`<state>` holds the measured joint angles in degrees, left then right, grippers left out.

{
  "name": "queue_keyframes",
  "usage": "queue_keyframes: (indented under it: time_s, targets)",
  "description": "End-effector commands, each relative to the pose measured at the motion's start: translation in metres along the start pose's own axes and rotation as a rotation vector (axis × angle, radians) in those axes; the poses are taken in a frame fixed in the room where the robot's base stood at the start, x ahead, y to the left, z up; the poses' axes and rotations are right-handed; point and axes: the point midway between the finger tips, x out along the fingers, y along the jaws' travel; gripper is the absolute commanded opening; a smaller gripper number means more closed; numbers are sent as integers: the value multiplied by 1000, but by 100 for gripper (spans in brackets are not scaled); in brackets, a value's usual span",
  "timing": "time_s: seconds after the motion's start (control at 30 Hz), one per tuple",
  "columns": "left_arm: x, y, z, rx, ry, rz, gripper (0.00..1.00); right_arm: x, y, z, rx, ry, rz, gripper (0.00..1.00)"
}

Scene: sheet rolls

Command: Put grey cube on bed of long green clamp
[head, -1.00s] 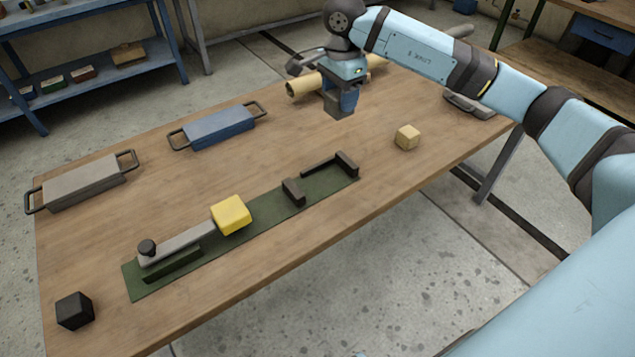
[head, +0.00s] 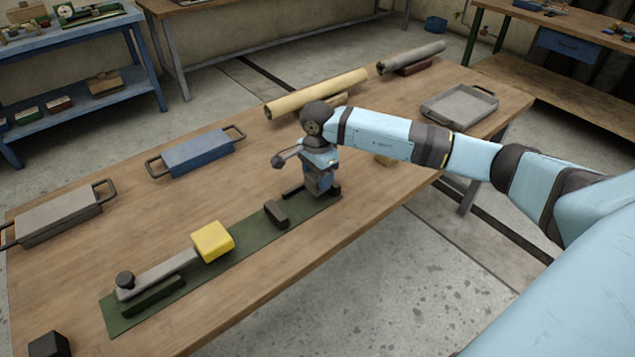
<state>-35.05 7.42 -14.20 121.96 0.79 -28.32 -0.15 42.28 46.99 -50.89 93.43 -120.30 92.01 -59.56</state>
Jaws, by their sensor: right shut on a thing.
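The long green clamp (head: 234,258) lies along the near side of the table. It has a dark-knobbed grey lever (head: 160,275) at its left, a yellow block (head: 212,241), a dark block (head: 276,213) in its right half and a dark bracket at its right end. My right gripper (head: 320,186) is low at that right end, in front of the bracket. It is shut on a small greyish thing, taken as the grey cube, largely hidden by the fingers. I cannot tell whether it touches the clamp. My left gripper is not in view.
A black cube (head: 49,345) sits at the near left corner. Grey (head: 60,215) and blue (head: 197,153) handled cases, a tan roll (head: 318,93), a grey roll (head: 412,57) and a grey tray (head: 459,105) stand around.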

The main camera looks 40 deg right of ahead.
Motion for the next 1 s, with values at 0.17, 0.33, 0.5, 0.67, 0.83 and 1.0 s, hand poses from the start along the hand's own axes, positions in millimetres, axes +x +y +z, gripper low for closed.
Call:
queue_keyframes:
  time_s: [0.17, 0.33, 0.5, 0.67, 0.83, 1.0]
  targets:
    - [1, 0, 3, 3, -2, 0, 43, 26, 0, 1, 0, -1, 1, 27]
    - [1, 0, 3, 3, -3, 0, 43, 26, 0, 0, 0, -1, -1, 27]
    - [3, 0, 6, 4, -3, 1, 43, 29, 0, 0, 0, -1, -1, 27]
    - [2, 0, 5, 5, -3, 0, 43, 29, 0, 0, 0, -1, 0, 78]
    - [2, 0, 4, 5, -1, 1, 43, 29, 0, 0, 0, -1, 0, 78]
    - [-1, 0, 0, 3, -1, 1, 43, 23, 0, 0, 0, -1, 0, 78]
